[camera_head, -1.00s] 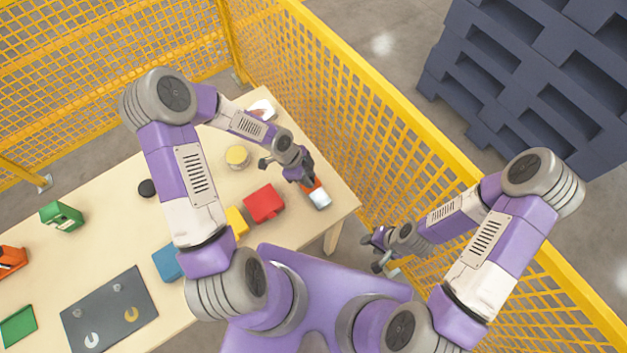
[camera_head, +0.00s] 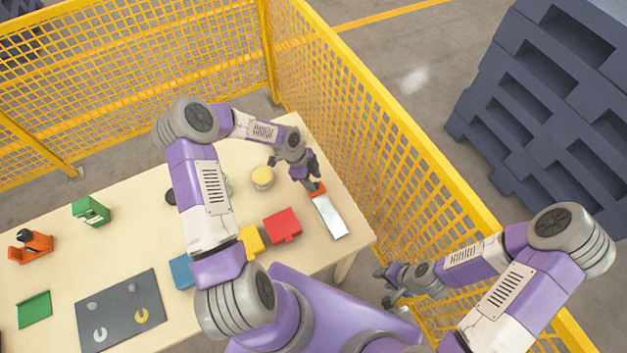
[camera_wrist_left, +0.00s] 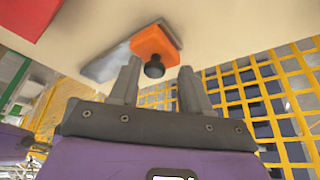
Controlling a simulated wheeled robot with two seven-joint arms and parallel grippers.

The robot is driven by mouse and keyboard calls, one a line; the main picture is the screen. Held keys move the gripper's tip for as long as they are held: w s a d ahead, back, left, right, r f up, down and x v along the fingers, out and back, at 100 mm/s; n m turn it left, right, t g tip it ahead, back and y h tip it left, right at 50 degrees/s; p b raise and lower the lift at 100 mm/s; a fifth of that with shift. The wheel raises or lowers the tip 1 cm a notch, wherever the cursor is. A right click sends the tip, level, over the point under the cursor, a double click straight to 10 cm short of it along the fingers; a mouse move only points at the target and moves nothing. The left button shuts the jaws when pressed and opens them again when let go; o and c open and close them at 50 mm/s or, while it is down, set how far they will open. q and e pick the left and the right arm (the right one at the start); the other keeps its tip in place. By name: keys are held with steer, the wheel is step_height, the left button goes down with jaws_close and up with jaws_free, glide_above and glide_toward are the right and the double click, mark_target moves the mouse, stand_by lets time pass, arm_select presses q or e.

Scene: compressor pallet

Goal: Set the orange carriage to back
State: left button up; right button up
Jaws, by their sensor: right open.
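The orange carriage (camera_head: 319,189) sits at the far end of a pale metal rail (camera_head: 334,218) near the table's right edge. Most of the rail lies bare on the near side. In the left wrist view the carriage (camera_wrist_left: 155,43) has a dark round knob (camera_wrist_left: 154,69). My left gripper (camera_head: 309,185) is over the carriage and hides part of it in the head view. In the wrist view its fingers are apart on either side of the knob, with gaps showing. My right gripper (camera_head: 391,290) is open and empty, off the table's right side.
A red block (camera_head: 283,226), a yellow block (camera_head: 250,241) and a yellow-topped cylinder (camera_head: 262,178) stand left of the rail. A dark board (camera_head: 118,312) lies further left. Yellow mesh fencing (camera_head: 400,165) runs close along the table's right side.

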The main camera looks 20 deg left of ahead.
arm_select(q)
steer(key=shift+o, duration=0.2)
steer(key=shift+s+r, duration=0.1)
steer(key=v, duration=0.7)
steer(key=shift+r, duration=0.15)
stand_by(0.4)
